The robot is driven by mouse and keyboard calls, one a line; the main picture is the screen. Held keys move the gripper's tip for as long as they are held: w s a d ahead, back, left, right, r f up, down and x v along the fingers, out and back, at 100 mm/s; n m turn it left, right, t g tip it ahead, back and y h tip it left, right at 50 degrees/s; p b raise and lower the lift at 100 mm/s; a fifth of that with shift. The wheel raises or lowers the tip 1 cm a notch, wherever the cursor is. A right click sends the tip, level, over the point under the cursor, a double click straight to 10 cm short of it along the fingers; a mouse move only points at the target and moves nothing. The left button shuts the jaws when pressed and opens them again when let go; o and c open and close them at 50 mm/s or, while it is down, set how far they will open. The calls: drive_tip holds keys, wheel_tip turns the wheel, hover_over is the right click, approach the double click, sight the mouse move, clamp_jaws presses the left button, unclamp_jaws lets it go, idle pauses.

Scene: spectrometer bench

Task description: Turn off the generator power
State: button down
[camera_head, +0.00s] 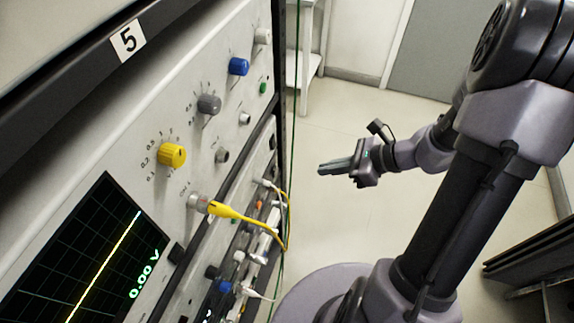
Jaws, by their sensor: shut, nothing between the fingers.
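My gripper (336,168) is shut and empty. It is held in the open air to the right of the instrument rack, pointing left towards it, and touches nothing. I cannot tell which unit is the generator, and no power switch can be made out.
The upper panel has a yellow knob (172,155), a grey knob (209,104) and a blue knob (238,66). A yellow cable (240,213) hangs from it. A white shelf (305,55) stands behind. Bare floor (335,120) lies around my gripper.

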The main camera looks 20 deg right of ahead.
sight(276, 167)
drive_tip(key=w+a+f+b, duration=0.4)
drive_tip(key=w+a+f, duration=0.1)
drive_tip(key=a, duration=0.3)
drive_tip(key=shift+w+a, duration=0.4)
drive_tip(key=shift+w, duration=0.3)
drive_tip(key=shift+w+a+r, duration=0.2)
drive_tip(key=shift+w+a, duration=0.1)
drive_tip(key=shift+a, duration=0.1)
drive_tip(key=shift+r, duration=0.1)
drive_tip(key=shift+r+p, duration=0.6)
drive_tip(key=shift+r, duration=0.2)
